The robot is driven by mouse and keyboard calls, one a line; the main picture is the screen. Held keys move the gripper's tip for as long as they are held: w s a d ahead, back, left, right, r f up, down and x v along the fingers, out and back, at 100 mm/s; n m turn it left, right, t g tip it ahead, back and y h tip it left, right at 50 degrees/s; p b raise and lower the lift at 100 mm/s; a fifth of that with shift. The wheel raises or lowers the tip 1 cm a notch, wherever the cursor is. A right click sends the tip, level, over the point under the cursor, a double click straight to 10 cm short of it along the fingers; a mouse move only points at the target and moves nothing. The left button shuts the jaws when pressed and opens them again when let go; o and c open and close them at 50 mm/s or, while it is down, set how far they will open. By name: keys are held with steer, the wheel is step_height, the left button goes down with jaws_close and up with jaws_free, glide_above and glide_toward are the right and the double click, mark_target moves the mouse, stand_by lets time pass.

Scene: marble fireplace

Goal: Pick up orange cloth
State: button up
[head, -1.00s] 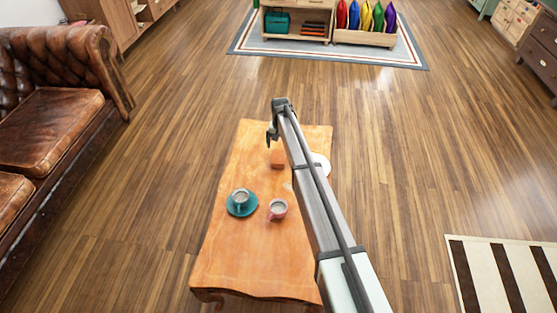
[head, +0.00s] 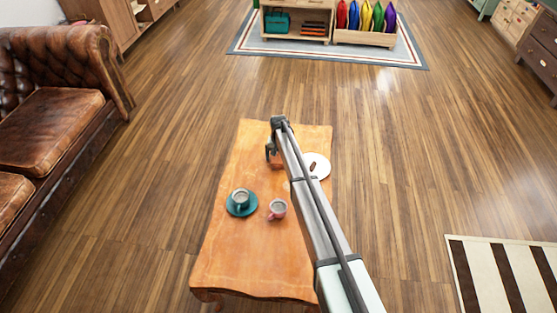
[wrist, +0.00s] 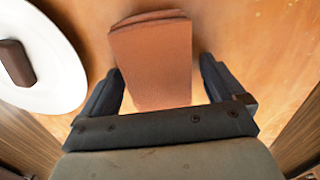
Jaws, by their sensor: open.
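The orange cloth (wrist: 152,62) is a folded, brownish-orange block on the wooden table, in the upper middle of the wrist view. In the head view it is mostly hidden behind my gripper. My gripper (wrist: 155,88) is open in the wrist view, with one dark finger on each side of the cloth's near part. The cloth shows between the fingers with a gap at the right finger; the left finger is very close to its edge. In the head view my gripper (head: 273,160) points down over the far half of the table.
The wooden table (head: 235,265) also holds a white plate (head: 322,171) with a brown item (wrist: 15,62), just beside the cloth. A cup on a teal saucer (head: 238,210) and a pink cup (head: 277,210) stand nearer. A leather sofa (head: 50,130) is at left.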

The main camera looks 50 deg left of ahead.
steer(key=c, duration=1)
steer(key=shift+c, duration=0.2)
step_height(320, 180, up, 10)
steer(key=shift+r, duration=0.1)
